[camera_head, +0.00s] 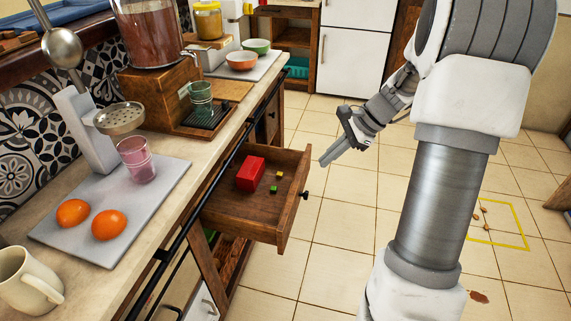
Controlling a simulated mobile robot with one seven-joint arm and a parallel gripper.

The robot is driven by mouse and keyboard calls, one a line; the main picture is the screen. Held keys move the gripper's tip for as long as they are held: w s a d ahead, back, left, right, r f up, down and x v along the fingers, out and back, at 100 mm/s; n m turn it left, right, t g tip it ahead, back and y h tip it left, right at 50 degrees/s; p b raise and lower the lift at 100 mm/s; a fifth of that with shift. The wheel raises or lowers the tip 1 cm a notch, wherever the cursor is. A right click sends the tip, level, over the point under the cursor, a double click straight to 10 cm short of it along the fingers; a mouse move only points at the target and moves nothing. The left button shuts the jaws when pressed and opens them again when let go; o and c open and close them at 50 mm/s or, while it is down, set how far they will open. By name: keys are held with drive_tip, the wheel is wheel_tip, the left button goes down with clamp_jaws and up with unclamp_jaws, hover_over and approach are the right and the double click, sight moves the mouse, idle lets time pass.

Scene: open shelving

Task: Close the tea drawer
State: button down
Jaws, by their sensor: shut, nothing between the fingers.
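The tea drawer (237,213) is a wooden drawer pulled out from under the counter, open toward the right. A red box (250,174) and small green (273,188) and yellow (279,175) cubes lie inside it. A dark round knob (305,195) is on its front panel. My gripper (324,162) is shut and empty. In the picture it is just right of and above the knob, with its fingers pointing down and left. It appears apart from the drawer, though the exact gap is hard to judge.
The counter (188,155) above the drawer holds a mug (28,280), oranges (108,225), a pink glass (136,159) and a drink dispenser (150,35). A black rail (184,235) runs along the counter's front. The tiled floor (345,235) right of the drawer is clear.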

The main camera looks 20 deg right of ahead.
drive_tip(key=w+d+f+m+t+y+b, duration=0.2)
drive_tip(key=d+f+m+b, duration=0.2)
drive_tip(key=d+f+m, duration=0.55)
drive_tip(key=n+b, duration=0.3)
drive_tip(key=b, duration=0.1)
approach(298, 191)
drive_tip(key=x, duration=0.4)
drive_tip(key=f+x, duration=0.1)
drive_tip(key=x, duration=0.1)
drive_tip(key=shift+s+d, duration=0.2)
drive_tip(key=shift+d, duration=0.15)
drive_tip(key=shift+w+a+r, duration=0.15)
drive_tip(key=shift+w+a, duration=0.1)
drive_tip(key=shift+a, duration=0.05)
drive_tip(key=shift+a, duration=0.1)
drive_tip(key=shift+w+a, duration=0.15)
drive_tip(key=shift+a, duration=0.05)
drive_tip(key=w+a+p, duration=0.1)
drive_tip(key=w+a, duration=0.3)
drive_tip(key=a, duration=0.1)
drive_tip(key=w+a+p, duration=0.2)
drive_tip(key=w+a, duration=0.1)
drive_tip(key=a, duration=0.3)
drive_tip(key=w+a+p, duration=0.1)
drive_tip(key=w+a, duration=0.3)
drive_tip(key=a, duration=0.2)
drive_tip(key=shift+w+a+p, duration=0.25)
drive_tip(key=shift+w+p, duration=0.1)
drive_tip(key=shift+w, duration=0.05)
drive_tip(key=shift+d, duration=0.15)
